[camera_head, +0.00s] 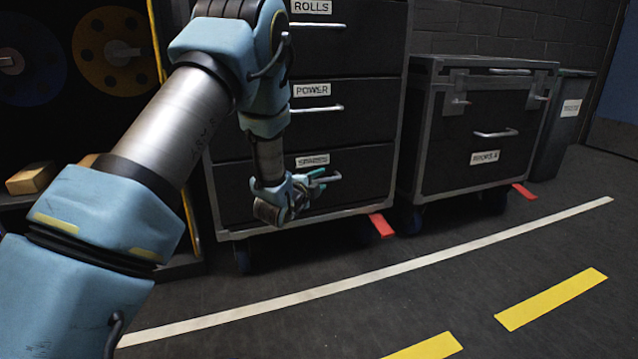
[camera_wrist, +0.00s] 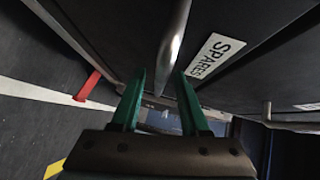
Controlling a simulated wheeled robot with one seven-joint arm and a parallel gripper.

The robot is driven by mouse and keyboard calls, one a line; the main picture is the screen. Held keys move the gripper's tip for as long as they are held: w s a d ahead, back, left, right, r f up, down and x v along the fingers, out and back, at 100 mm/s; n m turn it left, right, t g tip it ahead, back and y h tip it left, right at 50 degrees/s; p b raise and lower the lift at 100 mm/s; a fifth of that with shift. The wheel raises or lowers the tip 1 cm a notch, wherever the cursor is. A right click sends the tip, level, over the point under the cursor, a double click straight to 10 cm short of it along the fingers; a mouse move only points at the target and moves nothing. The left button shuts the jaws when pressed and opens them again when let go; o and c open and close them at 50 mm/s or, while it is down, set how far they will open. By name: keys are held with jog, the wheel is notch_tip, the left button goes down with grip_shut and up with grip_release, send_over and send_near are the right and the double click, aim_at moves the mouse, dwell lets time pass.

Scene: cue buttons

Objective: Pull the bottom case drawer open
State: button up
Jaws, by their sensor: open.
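The tall black case (camera_head: 402,60) has labelled drawers. The bottom drawer (camera_head: 362,178) carries a SPARES label (camera_head: 312,160), also seen in the wrist view (camera_wrist: 215,55), and looks shut. Its silver bar handle (camera_head: 332,179) is partly hidden by my gripper (camera_head: 317,177) in the head view. In the wrist view, the handle (camera_wrist: 174,45) runs down between the green fingertips of my open gripper (camera_wrist: 162,76). One fingertip is on each side of the bar as seen there. I cannot tell whether either finger touches it.
The POWER drawer handle (camera_head: 317,109) is above. A second wheeled case (camera_head: 480,130) and a bin (camera_head: 566,120) stand to the right. The floor in front is clear, with white (camera_head: 400,268) and yellow lines (camera_head: 550,299).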

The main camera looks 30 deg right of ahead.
jog(key=shift+c, duration=0.4)
grip_shut()
dwell(0.9)
